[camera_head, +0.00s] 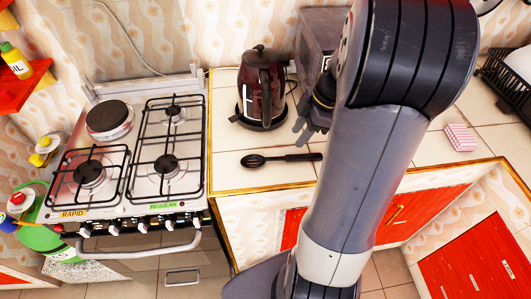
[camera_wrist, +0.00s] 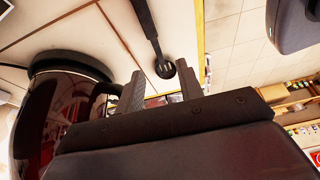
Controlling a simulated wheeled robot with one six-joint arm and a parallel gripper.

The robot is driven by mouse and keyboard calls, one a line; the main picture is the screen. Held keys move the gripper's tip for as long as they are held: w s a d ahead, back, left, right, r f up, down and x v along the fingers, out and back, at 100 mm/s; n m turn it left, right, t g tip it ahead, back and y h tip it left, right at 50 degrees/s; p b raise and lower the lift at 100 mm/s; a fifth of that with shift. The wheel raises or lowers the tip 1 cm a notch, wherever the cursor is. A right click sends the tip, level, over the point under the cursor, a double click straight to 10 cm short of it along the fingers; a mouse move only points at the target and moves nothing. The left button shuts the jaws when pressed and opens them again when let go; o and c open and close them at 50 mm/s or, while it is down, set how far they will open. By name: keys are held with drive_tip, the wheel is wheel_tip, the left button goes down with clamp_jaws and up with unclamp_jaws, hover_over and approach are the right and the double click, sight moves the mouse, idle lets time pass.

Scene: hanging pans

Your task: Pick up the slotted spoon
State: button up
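The black slotted spoon (camera_head: 280,158) lies flat on the tiled counter, its round slotted head to the left and its handle to the right. In the wrist view the slotted spoon (camera_wrist: 149,27) shows beyond my fingers, its head appearing between the two fingertips. My gripper (camera_head: 304,131) is open and empty, behind the spoon and beside the kettle in the head view. The wrist view shows its two fingers (camera_wrist: 160,84) spread apart. The spoon appears apart from the fingers, but the exact gap is unclear. My arm hides part of the counter right of the handle.
A dark red kettle (camera_head: 262,88) stands close left of my gripper and fills the left of the wrist view (camera_wrist: 62,105). A gas stove (camera_head: 140,145) is at left. A pink-striped item (camera_head: 460,138) and dish rack (camera_head: 503,82) are at right. The counter's wooden edge (camera_head: 245,190) runs in front.

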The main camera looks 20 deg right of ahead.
hover_over(281, 158)
drive_tip(key=s+d, duration=0.1)
drive_tip(key=d, duration=0.1)
drive_tip(key=f, duration=0.5)
drive_tip(key=shift+s+d, duration=0.15)
drive_tip(key=shift+d, duration=0.05)
drive_tip(key=shift+w+p+x, duration=0.2)
drive_tip(key=shift+p+x, duration=0.25)
drive_tip(key=shift+x, duration=0.9)
drive_tip(key=shift+w+p+x, duration=0.2)
drive_tip(key=shift+p+x, duration=0.25)
drive_tip(key=shift+x, duration=0.85)
drive_tip(key=shift+c, duration=0.3)
drive_tip(key=shift+d, duration=0.1)
clamp_jaws()
